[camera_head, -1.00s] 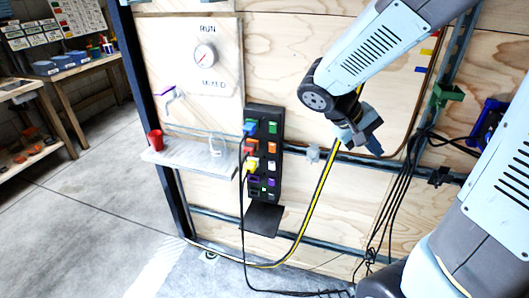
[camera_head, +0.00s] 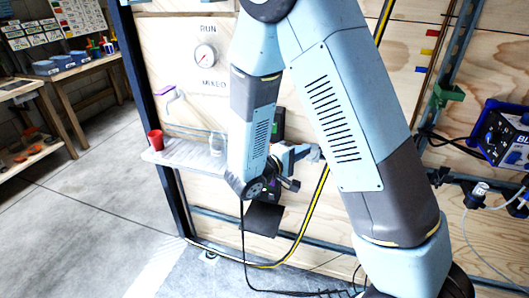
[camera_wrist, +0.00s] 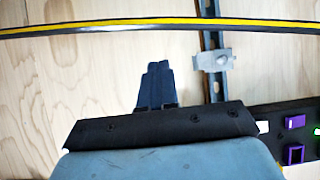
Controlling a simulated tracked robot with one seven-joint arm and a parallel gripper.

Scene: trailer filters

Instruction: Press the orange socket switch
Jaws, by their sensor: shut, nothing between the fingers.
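The black power strip (camera_head: 279,118) on the plywood wall is mostly behind my arm in the head view. Only its upper end and a lower bit with a purple switch show. The orange switch shows in neither current view. The wrist view has one end of the strip (camera_wrist: 258,116) at the lower right, with purple switches (camera_wrist: 296,122) and a lit green light (camera_wrist: 317,131). My gripper (camera_wrist: 158,66) is shut and empty, its fingers over bare plywood, beside the strip. In the head view my gripper (camera_head: 306,151) is just right of the strip.
A yellow-black cable (camera_wrist: 100,27) crosses beyond my fingertips. A metal clip (camera_wrist: 214,60) sits on a rail close to the fingers. A shelf (camera_head: 185,154) with a red cup (camera_head: 155,139) juts out left of my arm. A black plate (camera_head: 264,221) lies below the strip.

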